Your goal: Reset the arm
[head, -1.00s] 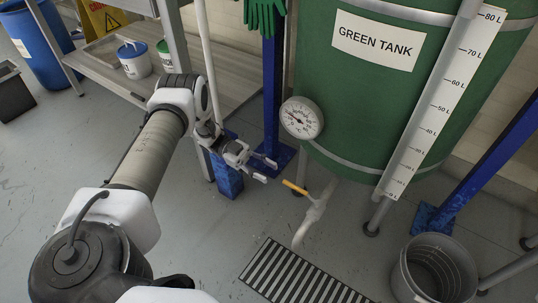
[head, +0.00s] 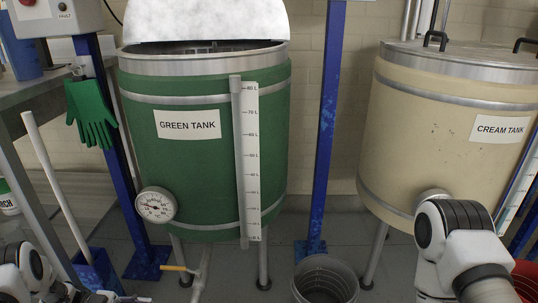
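My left arm comes in at the bottom left corner. Only a bit of my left gripper (head: 122,298) shows at the bottom edge, left of the yellow-handled valve (head: 178,268) under the green tank; the rest is cut off, so I cannot tell its opening. My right arm (head: 452,232) is bent in front of the cream tank (head: 430,130) at the lower right. Its gripper is out of view. The green tank (head: 150,160) stands at centre left with its lid raised and a dial gauge (head: 155,205) low on its side.
A grey bucket (head: 325,282) stands on the floor between the tanks. Blue posts (head: 326,130) stand beside the tanks. Green gloves (head: 91,115) hang at left by a bench (head: 20,95). A white pole (head: 55,185) leans there. A red container (head: 526,275) shows behind my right arm.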

